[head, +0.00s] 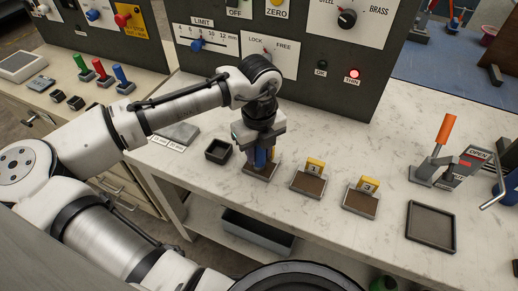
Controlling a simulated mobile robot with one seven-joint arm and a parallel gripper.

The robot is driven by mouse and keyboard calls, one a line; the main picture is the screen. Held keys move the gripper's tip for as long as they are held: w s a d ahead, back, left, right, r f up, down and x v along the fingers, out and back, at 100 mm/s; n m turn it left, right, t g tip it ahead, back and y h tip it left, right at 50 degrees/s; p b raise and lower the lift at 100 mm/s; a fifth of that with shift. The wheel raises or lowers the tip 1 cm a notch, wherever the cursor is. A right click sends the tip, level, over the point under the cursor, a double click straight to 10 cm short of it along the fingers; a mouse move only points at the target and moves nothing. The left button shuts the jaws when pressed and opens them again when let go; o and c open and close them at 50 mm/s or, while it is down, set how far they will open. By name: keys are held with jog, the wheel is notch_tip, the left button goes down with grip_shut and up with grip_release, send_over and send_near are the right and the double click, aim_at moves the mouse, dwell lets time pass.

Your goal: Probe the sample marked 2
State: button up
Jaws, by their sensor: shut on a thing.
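My gripper (260,150) is over the leftmost of three sample stands on the marble counter. It is shut on a blue tool (261,158), probably the probe, held upright over or on that stand (256,172). I cannot tell whether its tip touches the sample. A bit of yellow shows beside the gripper, but this stand's number is hidden. The middle stand (308,184) has a yellow marker (314,166) that seems to read 1. The right stand (360,201) has a yellow marker (369,184) that seems to read 3.
A small black open holder (218,151) stands left of the gripper. Behind is a dark panel (300,85) with a LIMIT slider, a LOCK/FREE switch, a STEEL/BRASS knob and a lit red THIN lamp (354,74). At right are an empty dark tray (430,228) and an orange-handled lever (445,130).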

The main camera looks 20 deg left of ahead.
jog(key=shift+r+p, duration=3.25)
jog(key=shift+r, duration=0.3)
jog(key=shift+a+f, duration=0.1)
